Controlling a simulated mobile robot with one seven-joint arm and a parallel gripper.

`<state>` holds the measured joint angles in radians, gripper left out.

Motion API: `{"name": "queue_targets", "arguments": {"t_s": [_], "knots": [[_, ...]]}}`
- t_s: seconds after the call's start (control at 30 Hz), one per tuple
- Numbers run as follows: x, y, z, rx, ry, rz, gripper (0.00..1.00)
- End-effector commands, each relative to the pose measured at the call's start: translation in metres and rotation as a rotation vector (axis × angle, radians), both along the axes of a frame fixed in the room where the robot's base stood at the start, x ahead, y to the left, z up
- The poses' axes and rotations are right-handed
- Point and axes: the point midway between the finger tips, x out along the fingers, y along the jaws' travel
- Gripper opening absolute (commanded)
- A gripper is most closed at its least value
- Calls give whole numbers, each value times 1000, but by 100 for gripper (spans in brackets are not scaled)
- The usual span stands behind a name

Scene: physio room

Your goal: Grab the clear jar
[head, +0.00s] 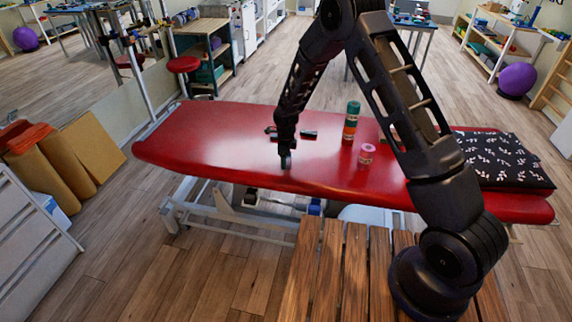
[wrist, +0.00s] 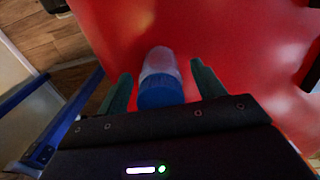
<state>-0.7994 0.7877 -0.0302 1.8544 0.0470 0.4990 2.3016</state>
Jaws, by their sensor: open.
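The clear jar (wrist: 160,62) shows in the wrist view as a see-through body with a blue lid (wrist: 160,92). It lies between the two green fingers of my gripper (wrist: 160,71), with a visible gap on each side. My gripper is open. In the head view my gripper (head: 285,162) points down just above the red treatment table (head: 215,140), near its front edge. I cannot make out the jar there; my gripper seems to hide it.
A black patterned pillow (head: 505,160) lies at the right end. The table's left part is clear.

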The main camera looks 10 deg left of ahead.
Motion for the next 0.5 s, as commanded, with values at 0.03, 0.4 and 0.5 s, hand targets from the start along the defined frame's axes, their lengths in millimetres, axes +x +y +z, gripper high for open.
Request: {"name": "queue_targets", "arguments": {"t_s": [0.03,0.4,0.5], "knots": [[0,0,0,0,0,0,68],[0,0,0,0,0,0,20],[0,0,0,0,0,0,20]]}}
